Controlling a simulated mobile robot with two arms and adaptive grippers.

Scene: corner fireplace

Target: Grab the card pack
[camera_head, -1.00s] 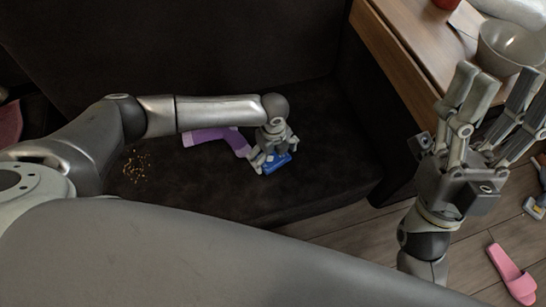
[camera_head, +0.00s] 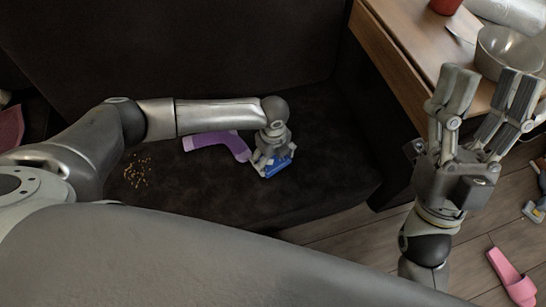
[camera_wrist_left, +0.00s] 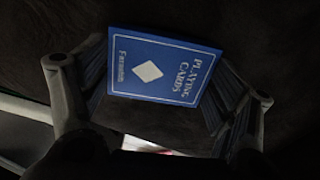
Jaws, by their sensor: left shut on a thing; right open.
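The card pack (camera_head: 276,167) is a small blue box on the dark sofa seat. In the left wrist view the card pack (camera_wrist_left: 163,68) shows its blue face with a white diamond and the words "PLAYING CARDS". My left gripper (camera_head: 270,166) is shut on the card pack, one finger on each side of it, and hides part of it in the head view. Its fingers (camera_wrist_left: 165,85) also show in the left wrist view. Whether the pack still touches the seat I cannot tell. My right gripper (camera_head: 486,110) is open and empty near the wooden table.
A purple sock-like item (camera_head: 218,143) lies beside my left gripper on the sofa (camera_head: 325,180). Crumbs (camera_head: 137,171) lie further left. The wooden table (camera_head: 400,45) holds a bowl (camera_head: 508,52) and a red object (camera_head: 445,5).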

